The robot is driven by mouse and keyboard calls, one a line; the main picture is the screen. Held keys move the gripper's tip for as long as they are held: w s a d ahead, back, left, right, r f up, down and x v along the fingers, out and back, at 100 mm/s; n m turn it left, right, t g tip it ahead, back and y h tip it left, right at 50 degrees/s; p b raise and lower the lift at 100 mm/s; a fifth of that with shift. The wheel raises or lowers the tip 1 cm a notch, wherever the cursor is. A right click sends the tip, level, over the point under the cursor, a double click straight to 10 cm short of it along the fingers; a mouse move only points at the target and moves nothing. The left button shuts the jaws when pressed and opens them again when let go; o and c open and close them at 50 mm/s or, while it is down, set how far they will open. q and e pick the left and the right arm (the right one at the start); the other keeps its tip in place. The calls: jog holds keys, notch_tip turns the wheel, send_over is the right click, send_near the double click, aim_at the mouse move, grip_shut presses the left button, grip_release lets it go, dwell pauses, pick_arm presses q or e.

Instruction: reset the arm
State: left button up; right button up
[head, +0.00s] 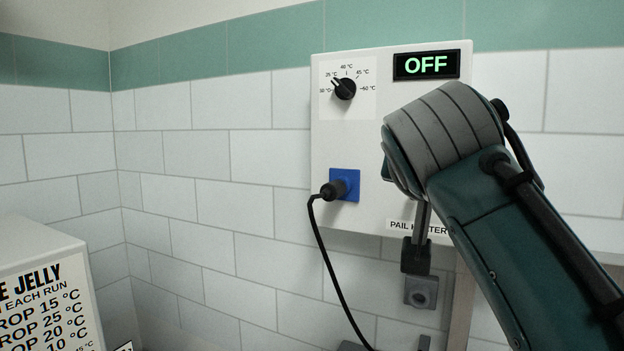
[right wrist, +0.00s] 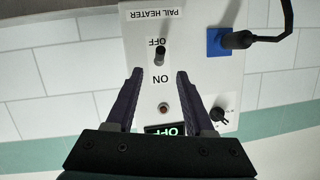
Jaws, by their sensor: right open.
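The pail heater box (head: 375,220) hangs on the tiled wall, with a green OFF display (head: 426,65). My right arm crosses in front of it from the lower right and hides part of its face. The right wrist view shows the box upside down. There my right gripper (right wrist: 160,75) is open, its two dark fingers apart with nothing between them. A dark toggle switch (right wrist: 160,57) sits beyond the fingertips, tipped towards its OFF label. The ON label and a small reddish button (right wrist: 163,108) show between the fingers. My left gripper is out of view.
A white box with jelly instructions (head: 45,300) stands lower left. The wall left of the heater is bare.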

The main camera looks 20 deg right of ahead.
jog(key=shift+d, duration=0.1)
jog(key=shift+f, duration=0.1)
jog(key=s+a+f+n+g+y+p, duration=0.2)
jog(key=s+a+f+n+y, duration=0.1)
jog(key=s, duration=0.6)
jog(key=s+a+f+n+g+y+p, duration=0.2)
jog(key=s+a+f+n, duration=0.3)
jog(key=s, duration=0.5)
jog(key=s+a+f+n+g+y+p, duration=0.2)
jog(key=s+a+f+n+g+y, duration=0.1)
jog(key=s+f, duration=0.5)
jog(key=shift+s+a+n+g+y, duration=0.45)
jog(key=shift+s+n+y, duration=0.2)
jog(key=shift+y, duration=0.25)
